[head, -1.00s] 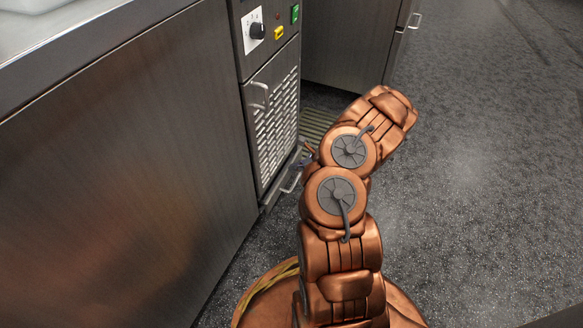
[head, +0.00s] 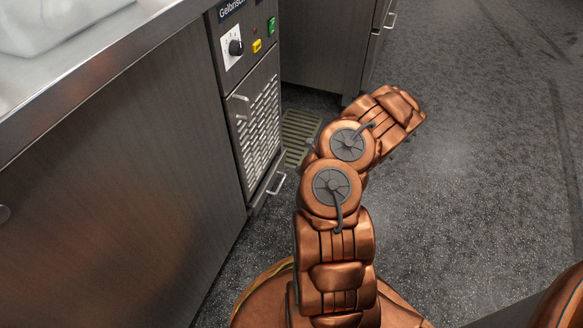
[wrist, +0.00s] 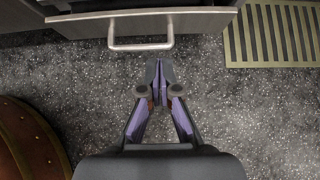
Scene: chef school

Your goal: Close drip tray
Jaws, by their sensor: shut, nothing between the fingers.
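The drip tray (wrist: 85,26) is at the foot of the unit. Its metal front and bar handle (wrist: 140,46) fill the top left of the wrist view, with a dark gap behind the front edge. The handle (head: 277,185) also shows in the head view, low on the unit and sticking out a little. My gripper (wrist: 160,66) is shut and empty, its fingertips just below the right end of the handle in the wrist view, apart from it. In the head view my arm mostly hides the gripper.
A slatted floor grate (head: 299,132) lies right of the unit's front. Above the tray are a vented panel (head: 258,128) and a control knob (head: 236,47). Steel cabinets (head: 110,190) stand left and behind. The speckled floor at right is clear.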

